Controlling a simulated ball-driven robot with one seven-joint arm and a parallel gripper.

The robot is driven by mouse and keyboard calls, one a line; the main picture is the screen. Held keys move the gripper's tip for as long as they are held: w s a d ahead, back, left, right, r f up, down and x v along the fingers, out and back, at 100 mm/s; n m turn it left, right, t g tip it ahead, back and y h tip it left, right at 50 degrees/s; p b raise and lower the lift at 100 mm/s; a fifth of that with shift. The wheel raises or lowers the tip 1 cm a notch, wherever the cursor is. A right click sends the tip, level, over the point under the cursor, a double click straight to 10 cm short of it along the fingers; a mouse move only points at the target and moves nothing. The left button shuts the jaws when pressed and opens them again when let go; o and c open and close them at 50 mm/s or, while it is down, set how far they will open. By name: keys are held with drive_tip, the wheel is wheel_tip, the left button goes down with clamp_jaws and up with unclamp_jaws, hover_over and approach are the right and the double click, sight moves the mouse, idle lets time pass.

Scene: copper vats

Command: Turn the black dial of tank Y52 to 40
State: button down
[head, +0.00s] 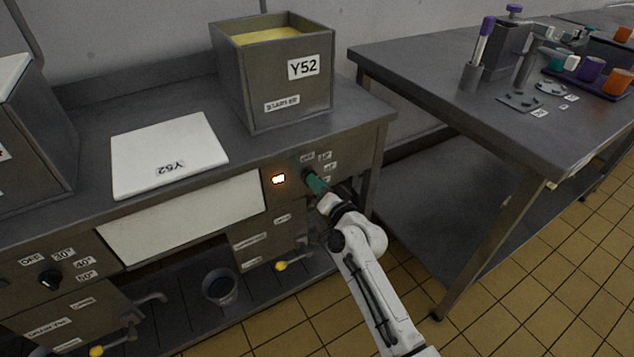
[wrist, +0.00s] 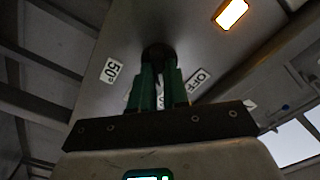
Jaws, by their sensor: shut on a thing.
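Tank Y52 (head: 262,84) is a grey metal box with yellow contents, standing on the counter in the head view. Its black dial (wrist: 157,53) is on the panel below and is mostly hidden by my fingers. My gripper (head: 313,180) has green fingers and is shut on the dial; it also shows in the wrist view (wrist: 159,78).
An orange lamp (head: 278,179) glows left of the dial. A white Y52 lid (head: 168,150) lies on the counter. Another black dial (head: 50,278) is at the far left. Yellow-tipped tap handles (head: 281,266) sit below.

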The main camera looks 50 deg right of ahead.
drive_tip(key=shift+s+d+f+m+p, duration=0.1)
drive_tip(key=shift+m+p, duration=0.35)
drive_tip(key=shift+m, duration=1.7)
drive_tip(key=shift+f+m+p, duration=0.1)
drive_tip(key=shift+m+p, duration=0.35)
drive_tip(key=shift+m, duration=1.7)
drive_tip(key=c, duration=1.1)
unclamp_jaws()
drive_tip(key=shift+s, duration=0.1)
drive_tip(key=v, duration=1)
drive_tip(key=shift+s, duration=0.25)
